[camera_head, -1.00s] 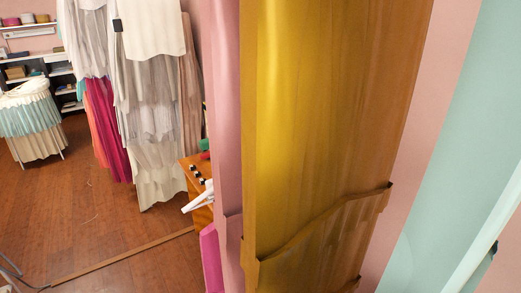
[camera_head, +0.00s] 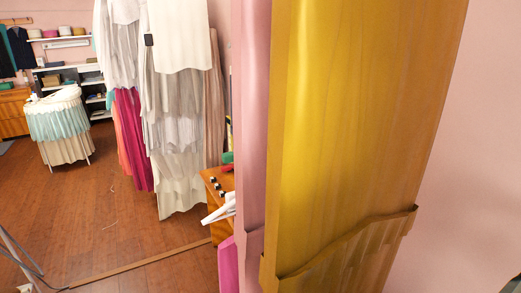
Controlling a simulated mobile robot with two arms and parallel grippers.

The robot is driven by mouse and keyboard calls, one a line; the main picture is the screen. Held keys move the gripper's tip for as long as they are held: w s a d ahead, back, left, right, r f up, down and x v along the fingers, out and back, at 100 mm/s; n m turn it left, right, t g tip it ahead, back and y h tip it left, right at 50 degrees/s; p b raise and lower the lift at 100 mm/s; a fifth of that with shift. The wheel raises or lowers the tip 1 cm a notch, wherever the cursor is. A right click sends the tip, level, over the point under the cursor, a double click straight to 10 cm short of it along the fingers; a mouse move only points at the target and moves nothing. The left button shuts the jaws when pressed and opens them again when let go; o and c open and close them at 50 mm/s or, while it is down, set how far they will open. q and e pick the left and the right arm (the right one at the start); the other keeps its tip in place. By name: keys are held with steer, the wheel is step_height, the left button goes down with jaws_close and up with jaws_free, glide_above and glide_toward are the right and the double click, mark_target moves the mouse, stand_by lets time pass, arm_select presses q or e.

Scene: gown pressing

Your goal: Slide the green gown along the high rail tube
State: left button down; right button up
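No green gown hanging from a rail can be made out, and the high rail tube is not in view. A long yellow-gold garment (camera_head: 350,130) with a ruffled band hangs very close, filling the right-centre. A pink garment (camera_head: 253,130) hangs along its left edge. Neither of my grippers can be made out.
White and grey gowns (camera_head: 180,90) hang further back, with a magenta one (camera_head: 134,140) beside them. A round stand with tiered mint and cream cloth (camera_head: 58,125) stands at left. An orange-brown cabinet (camera_head: 218,188) stands behind the pink garment. Wooden floor (camera_head: 90,215) is open at left.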

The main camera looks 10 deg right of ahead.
arm_select(q)
steer(key=shift+f, duration=0.1)
stand_by(0.3)
steer(key=c, duration=1.1)
jaws_free()
steer(key=shift+o, duration=0.2)
steer(key=shift+f, duration=0.15)
steer(key=shift+s, duration=0.1)
steer(key=shift+s+a+b, duration=0.15)
steer(key=shift+a+b, duration=0.15)
steer(key=shift+a, duration=0.25)
steer(key=shift+v, duration=1.1)
